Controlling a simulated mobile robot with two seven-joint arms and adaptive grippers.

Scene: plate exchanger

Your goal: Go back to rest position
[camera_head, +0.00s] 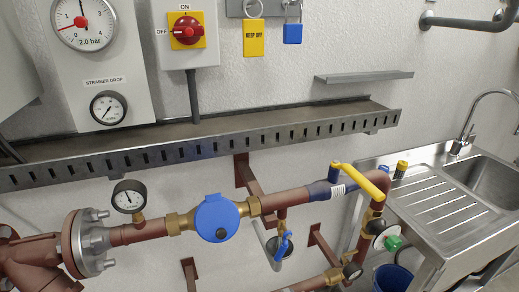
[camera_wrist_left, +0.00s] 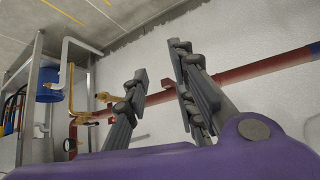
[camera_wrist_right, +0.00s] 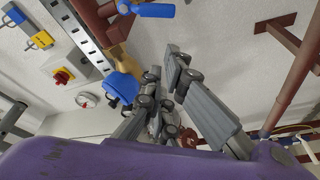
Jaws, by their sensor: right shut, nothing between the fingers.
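Neither gripper shows in the head view. In the left wrist view my left gripper (camera_wrist_left: 160,68) has its two fingers spread apart with nothing between them; a wall and a red pipe (camera_wrist_left: 255,70) lie behind it. In the right wrist view my right gripper (camera_wrist_right: 163,66) has its fingertips close together and holds nothing. Behind its fingers are a blue-capped meter (camera_wrist_right: 121,88) and copper-coloured pipes. I see no contact between either gripper and the pipework.
The head view shows a pipe run with a blue meter (camera_head: 216,218), a yellow lever (camera_head: 360,181) and a small gauge (camera_head: 129,197). A slotted metal tray (camera_head: 215,142) runs along the wall. A steel sink (camera_head: 487,180) stands at right. A red switch (camera_head: 187,30) hangs above.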

